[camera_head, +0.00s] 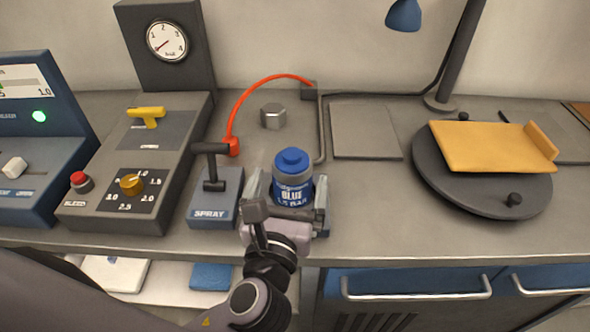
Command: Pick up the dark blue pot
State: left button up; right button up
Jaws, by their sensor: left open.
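The dark blue pot (293,165) stands upright on the grey worktop, near its front edge. My left gripper (290,188) is open, with one finger on each side of the pot. I cannot tell whether the fingers touch it. The gripper and wrist hide the pot's lower front. My right gripper is not in view.
A lever box marked SPRAY (213,211) stands close on the left. Behind are a metal hex nut (273,116) and a red hose (262,82). A dark turntable (430,175) carries a yellow panel (485,147) at right. The worktop between pot and turntable is clear.

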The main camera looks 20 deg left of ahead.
pick_arm(q)
jog(key=shift+w+a+f+b, duration=0.1)
jog(key=shift+w+b, duration=0.2)
jog(key=shift+w, duration=0.4)
jog(key=w+b, duration=0.1)
jog(key=w, duration=0.1)
jog(key=w+b, duration=0.1)
jog(key=shift+w+a+f+b, duration=0.3)
jog(key=shift+w+a+f, duration=0.05)
jog(key=shift+w+f, duration=0.05)
jog(key=shift+w+a, duration=0.1)
jog(key=shift+w, duration=0.55)
jog(key=c, duration=1)
jog(key=shift+r, duration=0.1)
jog(key=shift+c, duration=1.1)
jog(key=shift+r, duration=0.1)
